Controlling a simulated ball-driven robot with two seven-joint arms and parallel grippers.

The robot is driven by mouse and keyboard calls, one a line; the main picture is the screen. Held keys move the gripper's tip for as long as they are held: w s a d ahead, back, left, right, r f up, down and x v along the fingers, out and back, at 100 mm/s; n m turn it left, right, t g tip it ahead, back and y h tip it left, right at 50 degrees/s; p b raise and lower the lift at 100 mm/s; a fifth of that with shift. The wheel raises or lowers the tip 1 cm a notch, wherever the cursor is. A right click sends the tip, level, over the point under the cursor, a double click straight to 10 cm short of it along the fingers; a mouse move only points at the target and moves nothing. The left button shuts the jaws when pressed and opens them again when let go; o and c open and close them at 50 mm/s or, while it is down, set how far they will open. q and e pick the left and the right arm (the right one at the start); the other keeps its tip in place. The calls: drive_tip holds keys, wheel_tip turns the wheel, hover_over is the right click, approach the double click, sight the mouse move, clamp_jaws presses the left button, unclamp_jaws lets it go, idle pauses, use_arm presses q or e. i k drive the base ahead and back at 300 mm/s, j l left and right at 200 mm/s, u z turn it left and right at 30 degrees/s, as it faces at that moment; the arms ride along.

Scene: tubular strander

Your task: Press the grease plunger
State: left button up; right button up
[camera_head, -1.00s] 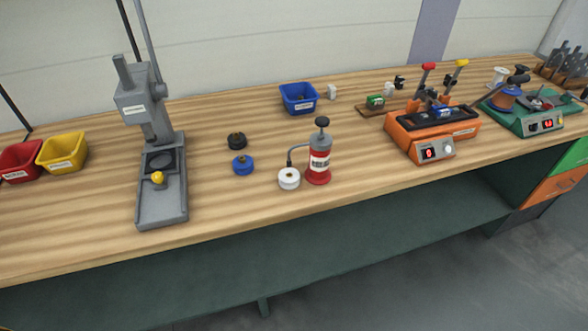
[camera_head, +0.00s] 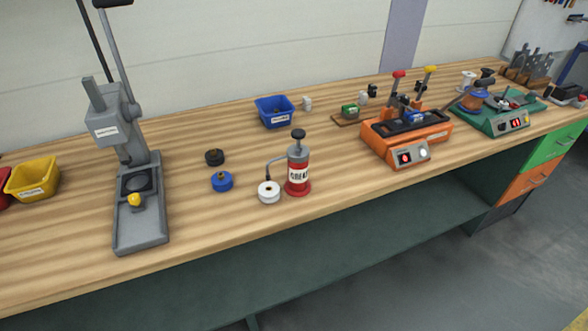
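The grease pump (camera_head: 298,172) stands upright on the wooden bench, with a red lower body, a grey upper part and a label. Its black plunger knob (camera_head: 298,134) sits on top, a short way above the body. A thin spout bends from the pump down to the left, over a white round piece (camera_head: 269,191) with a dark centre. Neither of my grippers shows in the head view.
A grey lever press (camera_head: 140,200) stands to the left. A blue spool (camera_head: 222,181) and a black one (camera_head: 214,157) lie between press and pump. A blue bin (camera_head: 275,111) is behind. An orange device (camera_head: 405,137) is to the right. The bench front before the pump is clear.

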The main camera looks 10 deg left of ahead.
sight(298, 134)
drive_tip(key=i+l+u, duration=0.25)
drive_tip(key=u, duration=0.15)
drive_tip(key=i+l+u, duration=0.35)
drive_tip(key=l, duration=0.15)
drive_tip(key=l+u, duration=0.4)
